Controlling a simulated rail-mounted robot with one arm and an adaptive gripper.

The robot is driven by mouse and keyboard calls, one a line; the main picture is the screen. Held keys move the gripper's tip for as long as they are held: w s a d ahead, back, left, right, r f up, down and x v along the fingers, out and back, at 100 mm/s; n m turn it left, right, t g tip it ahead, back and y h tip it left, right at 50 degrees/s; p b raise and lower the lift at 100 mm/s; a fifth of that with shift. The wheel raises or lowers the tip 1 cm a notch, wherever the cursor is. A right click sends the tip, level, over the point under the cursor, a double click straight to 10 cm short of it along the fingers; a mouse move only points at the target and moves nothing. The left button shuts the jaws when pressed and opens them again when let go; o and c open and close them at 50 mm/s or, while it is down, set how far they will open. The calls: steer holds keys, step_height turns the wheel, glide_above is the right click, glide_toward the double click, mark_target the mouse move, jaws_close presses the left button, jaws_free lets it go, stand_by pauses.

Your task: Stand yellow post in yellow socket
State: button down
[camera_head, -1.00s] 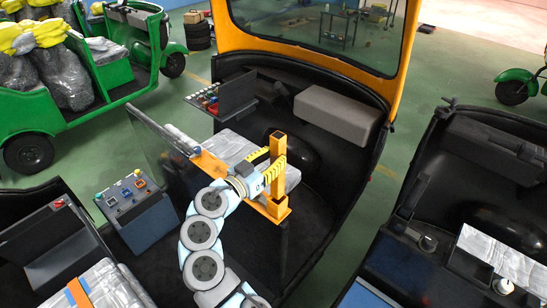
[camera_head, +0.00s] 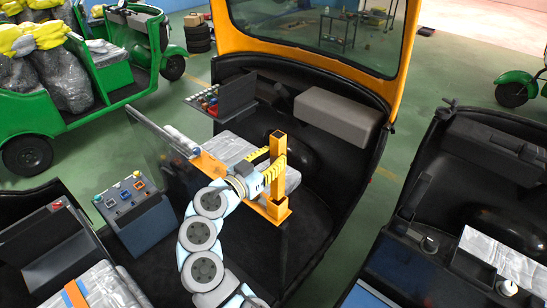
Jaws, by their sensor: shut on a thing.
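An open dark case (camera_head: 234,94) with small coloured items sits behind a clear panel (camera_head: 152,140). A grey block seat (camera_head: 337,118) lies inside the rickshaw body. A silver-wrapped pad (camera_head: 112,288) with an orange and blue stripe is at bottom left. Green rickshaws stand behind.

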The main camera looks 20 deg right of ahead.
steer(key=shift+f+b, duration=1.1)
steer(key=shift+b, duration=0.75)
stand_by(0.6)
steer(key=shift+f+b, duration=2.6)
steer(key=shift+b, duration=0.6)
stand_by(0.8)
steer(key=c, duration=0.8)
jaws_free()
steer(key=v, duration=1.2)
